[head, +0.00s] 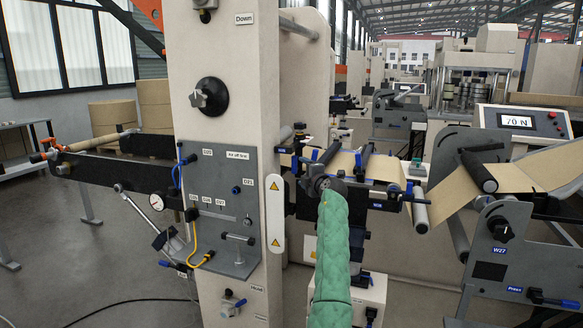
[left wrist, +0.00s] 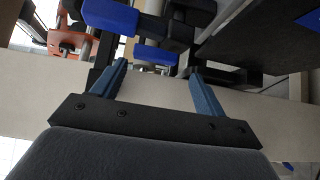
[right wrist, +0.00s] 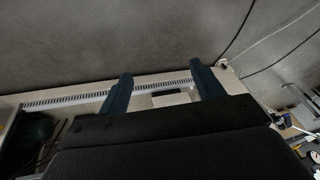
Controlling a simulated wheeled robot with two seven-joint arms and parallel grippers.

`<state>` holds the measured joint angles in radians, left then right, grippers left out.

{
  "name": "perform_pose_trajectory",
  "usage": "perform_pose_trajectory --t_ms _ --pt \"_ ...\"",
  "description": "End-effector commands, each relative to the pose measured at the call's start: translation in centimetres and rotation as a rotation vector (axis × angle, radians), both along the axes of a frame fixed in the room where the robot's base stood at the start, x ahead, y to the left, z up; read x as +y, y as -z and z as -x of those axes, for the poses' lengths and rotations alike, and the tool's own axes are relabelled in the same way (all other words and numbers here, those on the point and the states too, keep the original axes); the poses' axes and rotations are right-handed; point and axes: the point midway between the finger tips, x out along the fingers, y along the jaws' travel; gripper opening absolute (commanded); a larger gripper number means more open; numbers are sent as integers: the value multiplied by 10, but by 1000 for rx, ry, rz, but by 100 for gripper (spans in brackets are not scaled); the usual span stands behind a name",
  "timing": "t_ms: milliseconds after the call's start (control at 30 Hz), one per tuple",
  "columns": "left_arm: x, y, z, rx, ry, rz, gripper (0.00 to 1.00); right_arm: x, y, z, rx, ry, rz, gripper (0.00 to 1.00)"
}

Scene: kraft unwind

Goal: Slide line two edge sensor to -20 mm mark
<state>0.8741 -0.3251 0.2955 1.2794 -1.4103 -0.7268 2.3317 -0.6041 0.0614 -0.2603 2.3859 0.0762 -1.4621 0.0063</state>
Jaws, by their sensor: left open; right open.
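My left arm, in a green quilted sleeve, comes up to the web line in the head view, with the left gripper (head: 318,181) beside the rail below the kraft web (head: 385,170). In the left wrist view the left gripper (left wrist: 158,84) is open. A blue block (left wrist: 156,55) on a metal fitting lies just beyond and between its fingertips; I cannot tell if this is the line two edge sensor. A larger blue block (left wrist: 110,15) is above it. The mm scale is not legible.
A cream column with a grey valve panel (head: 218,210) stands left of the left gripper. A roller frame (head: 490,240) and a display reading 70 N (head: 517,121) are at right. Cables (right wrist: 235,40) cross the floor near a pale slotted strip (right wrist: 70,98).

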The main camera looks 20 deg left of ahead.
Motion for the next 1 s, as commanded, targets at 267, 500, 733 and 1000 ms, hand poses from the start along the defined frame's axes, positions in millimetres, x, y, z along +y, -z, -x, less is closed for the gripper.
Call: perform_pose_trajectory --t_ms 267,500,733,1000 --pt "15 -6 -18 -13 -1 4 73 -9 -15 3 21 7 21 67" --pt "39 -5 -43 -13 0 5 73 -25 -32 9 60 21 56 67" --pt "51 -3 -57 -13 0 6 73 -33 -39 14 86 27 75 67" --pt "53 -2 -59 -13 0 6 73 -34 -40 15 92 28 78 67"
